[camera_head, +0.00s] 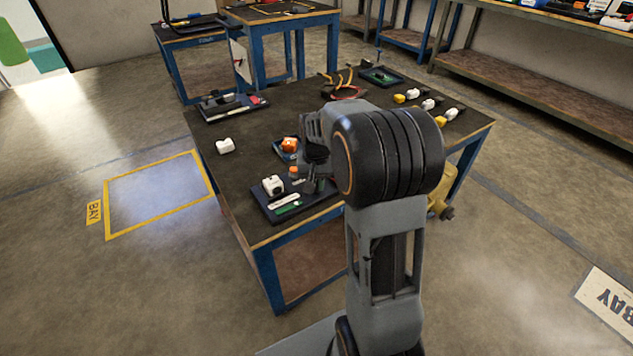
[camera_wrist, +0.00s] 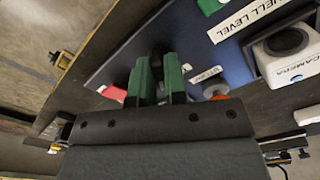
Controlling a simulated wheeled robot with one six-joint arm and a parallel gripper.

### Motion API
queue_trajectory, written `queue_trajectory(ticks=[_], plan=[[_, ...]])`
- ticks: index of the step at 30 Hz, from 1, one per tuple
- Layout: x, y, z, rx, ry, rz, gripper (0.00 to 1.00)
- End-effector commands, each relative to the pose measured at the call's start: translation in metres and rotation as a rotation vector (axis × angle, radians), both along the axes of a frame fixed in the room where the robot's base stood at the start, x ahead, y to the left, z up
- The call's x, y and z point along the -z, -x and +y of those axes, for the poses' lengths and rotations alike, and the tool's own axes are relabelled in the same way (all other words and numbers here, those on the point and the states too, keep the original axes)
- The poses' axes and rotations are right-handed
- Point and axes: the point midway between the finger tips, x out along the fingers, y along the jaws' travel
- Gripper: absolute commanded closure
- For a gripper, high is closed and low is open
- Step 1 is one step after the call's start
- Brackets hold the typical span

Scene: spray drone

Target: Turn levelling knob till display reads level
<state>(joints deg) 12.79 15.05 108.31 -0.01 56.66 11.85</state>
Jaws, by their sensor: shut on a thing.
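A dark blue board (camera_head: 262,203) lies at the table's near corner and also fills much of the wrist view (camera_wrist: 110,68). It carries a white camera block (camera_head: 272,186), a white label strip reading "…HELL LEVEL" (camera_wrist: 262,17) and a small green display (camera_head: 288,209). I cannot read the display. My gripper (camera_head: 313,185) is down at the board's right part. In the wrist view its two green fingertips (camera_wrist: 156,78) are closed with a narrow dark gap between them. They are shut on the levelling knob, which is mostly hidden between them.
An orange button (camera_wrist: 215,91) is close to the right of my fingers. A small tray with an orange part (camera_head: 290,145), a white part (camera_head: 225,146) and a tool tray (camera_head: 231,107) lie farther back. The table's (camera_head: 225,172) middle left is mostly clear.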

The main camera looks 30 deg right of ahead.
Motion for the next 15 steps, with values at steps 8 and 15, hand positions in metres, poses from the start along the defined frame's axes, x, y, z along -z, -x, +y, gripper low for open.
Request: queue_trajectory(ticks=[8, 15], plan=[[-0.0004, -0.0003, 0.0000, -0.001, 0.000, -0.001, 0.75], [-0.0002, -0.0001, 0.0000, -0.001, 0.000, -0.001, 0.62]])
